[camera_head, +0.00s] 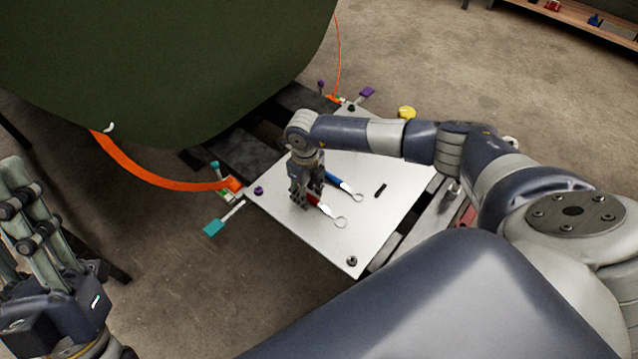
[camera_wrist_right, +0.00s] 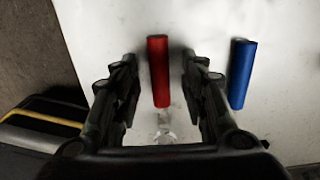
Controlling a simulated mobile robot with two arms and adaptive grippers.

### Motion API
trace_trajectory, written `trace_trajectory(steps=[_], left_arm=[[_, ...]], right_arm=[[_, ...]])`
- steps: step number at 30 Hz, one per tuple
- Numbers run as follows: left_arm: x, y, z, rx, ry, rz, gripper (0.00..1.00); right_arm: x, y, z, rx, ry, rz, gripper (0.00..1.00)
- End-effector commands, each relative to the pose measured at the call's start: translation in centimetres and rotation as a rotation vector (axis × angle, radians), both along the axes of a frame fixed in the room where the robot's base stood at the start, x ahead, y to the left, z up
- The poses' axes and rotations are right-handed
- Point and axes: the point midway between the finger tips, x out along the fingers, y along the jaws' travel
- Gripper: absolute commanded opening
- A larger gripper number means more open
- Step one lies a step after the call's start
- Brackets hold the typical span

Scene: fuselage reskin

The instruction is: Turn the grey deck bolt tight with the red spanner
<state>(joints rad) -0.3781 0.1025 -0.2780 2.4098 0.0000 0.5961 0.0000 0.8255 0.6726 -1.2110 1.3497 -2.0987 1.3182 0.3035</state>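The red spanner (camera_head: 327,209) lies on the white deck panel (camera_head: 300,235), its ring end pointing to the front right. My right gripper (camera_head: 299,202) is pointed down at its red handle. In the right wrist view the red handle (camera_wrist_right: 158,70) shows between the two spread fingers of my right gripper (camera_wrist_right: 160,85), with gaps on both sides. A grey bolt (camera_head: 352,261) stands at the panel's front corner. My left gripper (camera_head: 25,215) is at the far left, away from the panel; its finger opening cannot be told.
A blue-handled spanner (camera_head: 340,183) lies beside the red one; its handle (camera_wrist_right: 242,75) shows in the right wrist view. A small black piece (camera_head: 380,190) lies to the right. A purple bolt (camera_head: 258,190) is at the left corner. The green fuselage (camera_head: 170,60) overhangs behind.

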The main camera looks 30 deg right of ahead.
Motion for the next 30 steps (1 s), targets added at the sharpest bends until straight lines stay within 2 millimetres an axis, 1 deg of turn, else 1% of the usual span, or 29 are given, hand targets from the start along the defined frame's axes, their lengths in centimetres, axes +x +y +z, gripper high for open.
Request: trace_trajectory(steps=[2, 3, 5, 6, 8, 17, 30], left_arm=[[0.0, 0.0, 0.0, 0.0, 0.0, 0.0, 0.31], [0.0, 0.0, 0.0, 0.0, 0.001, 0.0, 0.31], [0.0, 0.0, 0.0, 0.0, 0.001, 0.0, 0.31], [0.0, 0.0, 0.0, 0.0, 0.001, 0.0, 0.31], [0.0, 0.0, 0.0, 0.0, 0.001, 0.0, 0.31], [0.3, -0.1, 0.0, 0.005, 0.016, 0.001, 0.31], [3.5, -0.6, -2.1, 0.062, 0.202, 0.011, 0.31]], right_arm=[[0.0, 0.0, 0.0, 0.0, 0.0, 0.0, 0.4], [0.0, 0.0, 0.0, 0.0, 0.0, 0.0, 0.35], [0.0, 0.0, 0.0, 0.0, 0.0, 0.0, 0.22], [0.0, 0.0, 0.0, 0.0, 0.0, 0.0, 0.13], [0.0, 0.0, 0.0, 0.0, 0.0, 0.0, 0.0], [0.0, 0.0, 0.2, 0.0, 0.0, 0.0, 0.0], [0.0, 0.0, 1.2, 0.0, 0.0, -0.001, 0.0]])
